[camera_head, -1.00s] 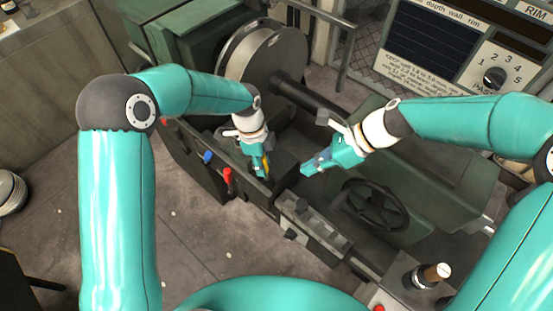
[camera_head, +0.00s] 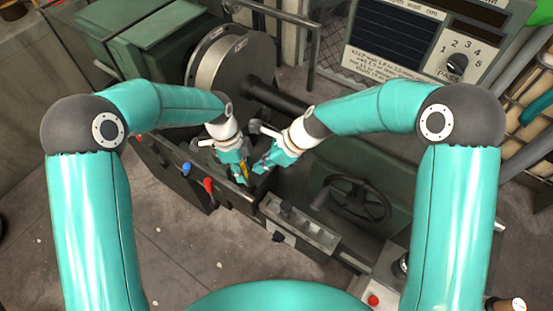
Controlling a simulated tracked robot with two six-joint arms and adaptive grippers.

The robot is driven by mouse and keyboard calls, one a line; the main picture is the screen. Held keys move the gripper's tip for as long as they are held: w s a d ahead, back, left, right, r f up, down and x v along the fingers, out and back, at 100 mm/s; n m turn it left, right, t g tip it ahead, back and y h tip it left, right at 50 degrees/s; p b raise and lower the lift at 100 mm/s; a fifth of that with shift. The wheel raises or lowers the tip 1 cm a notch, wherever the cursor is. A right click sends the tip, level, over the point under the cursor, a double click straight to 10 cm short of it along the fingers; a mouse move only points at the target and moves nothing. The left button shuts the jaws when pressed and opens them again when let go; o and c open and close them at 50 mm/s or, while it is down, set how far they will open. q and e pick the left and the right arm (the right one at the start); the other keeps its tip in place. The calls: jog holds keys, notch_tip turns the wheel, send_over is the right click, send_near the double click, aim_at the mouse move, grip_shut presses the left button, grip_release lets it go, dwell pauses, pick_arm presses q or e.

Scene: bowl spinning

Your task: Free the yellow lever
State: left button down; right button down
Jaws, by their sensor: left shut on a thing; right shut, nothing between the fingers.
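The yellow lever (camera_head: 244,171) shows as a small yellow strip at the fingers of my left gripper (camera_head: 241,178), low over the front of the green lathe. The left gripper is shut on it, and its fingers hide most of the lever. My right gripper (camera_head: 261,168) is shut and empty just to the right of the left one. The two gripper tips are close together; I cannot tell whether they touch. The lever's base is hidden.
A red lever (camera_head: 208,187) and a blue knob (camera_head: 186,169) stand left of the grippers. A handwheel (camera_head: 359,201) is at the right. The large spindle disc (camera_head: 226,69) and dark bar (camera_head: 277,97) lie behind. A red button (camera_head: 373,299) is near the front.

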pick_arm(q)
jog(key=shift+w+r, duration=0.1)
jog(key=shift+w, duration=0.05)
pick_arm(e)
jog(key=shift+w+a+f, duration=0.1)
jog(key=shift+a+f, duration=0.05)
jog(key=shift+a, duration=0.75)
jog(key=shift+a, duration=0.1)
pick_arm(q)
jog(key=shift+d, duration=0.15)
pick_arm(e)
jog(key=shift+w+a, duration=0.3)
jog(key=shift+a, duration=0.35)
pick_arm(q)
jog(key=c, duration=1.2)
grip_release()
jog(key=o, duration=0.3)
pick_arm(e)
jog(key=shift+a+f, duration=0.1)
pick_arm(q)
jog(key=shift+s, duration=0.2)
